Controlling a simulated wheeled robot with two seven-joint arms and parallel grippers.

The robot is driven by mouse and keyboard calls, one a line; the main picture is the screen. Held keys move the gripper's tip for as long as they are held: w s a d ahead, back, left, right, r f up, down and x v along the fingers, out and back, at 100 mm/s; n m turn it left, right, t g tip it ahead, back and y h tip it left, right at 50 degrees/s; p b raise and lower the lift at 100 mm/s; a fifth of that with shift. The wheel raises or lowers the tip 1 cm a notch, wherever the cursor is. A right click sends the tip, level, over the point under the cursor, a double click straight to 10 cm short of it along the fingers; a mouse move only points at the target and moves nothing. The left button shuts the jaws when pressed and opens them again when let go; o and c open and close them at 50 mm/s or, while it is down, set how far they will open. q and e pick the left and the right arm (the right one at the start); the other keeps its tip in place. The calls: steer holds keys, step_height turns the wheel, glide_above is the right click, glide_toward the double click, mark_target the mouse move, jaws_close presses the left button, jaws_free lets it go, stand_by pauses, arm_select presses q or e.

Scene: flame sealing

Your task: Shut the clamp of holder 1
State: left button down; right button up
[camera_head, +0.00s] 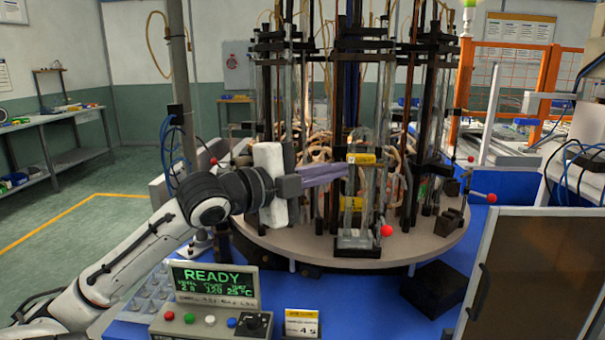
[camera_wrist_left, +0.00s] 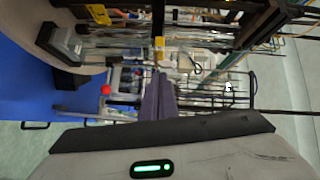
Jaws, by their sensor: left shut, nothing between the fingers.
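The front holder (camera_head: 357,241) stands at the near edge of the round table, with a grey base, an upright frame and yellow labels. I cannot read a number on it, so I cannot confirm that it is holder 1. A red ball knob (camera_head: 386,231) sits low at its right side; a red knob also shows in the left wrist view (camera_wrist_left: 105,90). Whether its clamp is open or shut is unclear. My left gripper (camera_head: 345,170) is shut and empty, its purple-grey fingers pointing right at the holder's upper part. The fingers also show in the left wrist view (camera_wrist_left: 159,78). My right gripper is out of view.
The round table (camera_head: 290,240) carries several dark posts, glass tubes and hoses behind the holder. Another red knob (camera_head: 491,197) is at the right. A control panel reading READY (camera_head: 214,284) stands in front. A black box (camera_head: 434,288) and a framed panel (camera_head: 540,275) stand front right.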

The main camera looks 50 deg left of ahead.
arm_select(q)
steer(key=s, duration=0.1)
steer(key=s+a, duration=0.1)
steer(key=s, duration=0.1)
steer(key=s+a, duration=0.1)
steer(key=shift+s+a+r+b, duration=0.2)
steer(key=shift+s+a+b, duration=0.1)
steer(key=shift+s, duration=0.1)
steer(key=shift+f, duration=0.1)
